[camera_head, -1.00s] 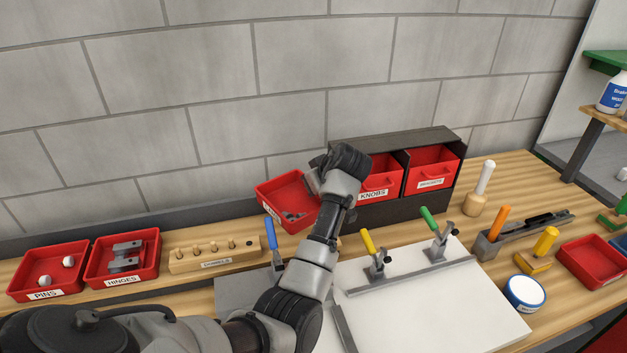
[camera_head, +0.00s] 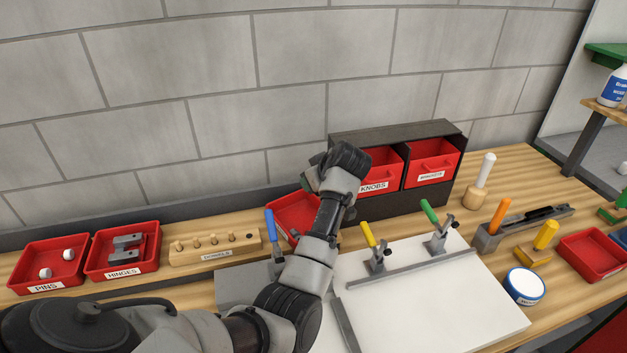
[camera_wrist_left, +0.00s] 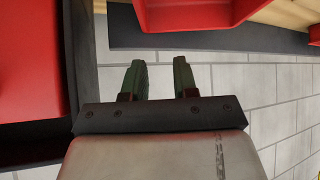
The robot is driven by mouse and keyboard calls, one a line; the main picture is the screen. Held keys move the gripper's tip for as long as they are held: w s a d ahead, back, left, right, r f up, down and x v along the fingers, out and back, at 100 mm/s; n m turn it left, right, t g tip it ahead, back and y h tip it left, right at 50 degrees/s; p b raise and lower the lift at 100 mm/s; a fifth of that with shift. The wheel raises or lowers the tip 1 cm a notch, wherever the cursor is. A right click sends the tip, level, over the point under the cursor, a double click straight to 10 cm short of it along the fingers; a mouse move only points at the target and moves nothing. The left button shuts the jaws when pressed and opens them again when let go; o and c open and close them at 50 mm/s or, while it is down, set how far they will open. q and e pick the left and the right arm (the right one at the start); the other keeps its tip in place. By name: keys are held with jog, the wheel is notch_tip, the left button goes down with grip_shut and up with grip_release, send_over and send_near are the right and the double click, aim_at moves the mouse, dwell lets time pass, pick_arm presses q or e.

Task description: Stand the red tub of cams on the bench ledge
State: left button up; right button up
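The red tub (camera_head: 290,213) sits at the back of the bench, apparently level on the ledge (camera_head: 228,232), between the dowel block and the dark drawer cabinet. My arm covers its right side, and no label on it can be read. My left gripper (camera_wrist_left: 159,80) is open in the left wrist view, with nothing between its fingers. The tub's edge (camera_wrist_left: 190,14) shows just beyond the fingertips there, apart from them. My right gripper is not in view.
The cabinet (camera_head: 400,213) holds the KNOBS and brackets drawers close right of my gripper. The pins tub (camera_head: 47,289), hinges tub (camera_head: 122,273) and dowel block (camera_head: 212,257) stand to the left. A blue-handled clamp (camera_head: 270,231) stands in front of the red tub.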

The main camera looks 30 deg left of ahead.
pick_arm(q)
jog(key=b+v, duration=0.2)
jog(key=v, duration=1.1)
jog(key=shift+w+a+r, duration=0.2)
jog(key=shift+a+r, duration=0.1)
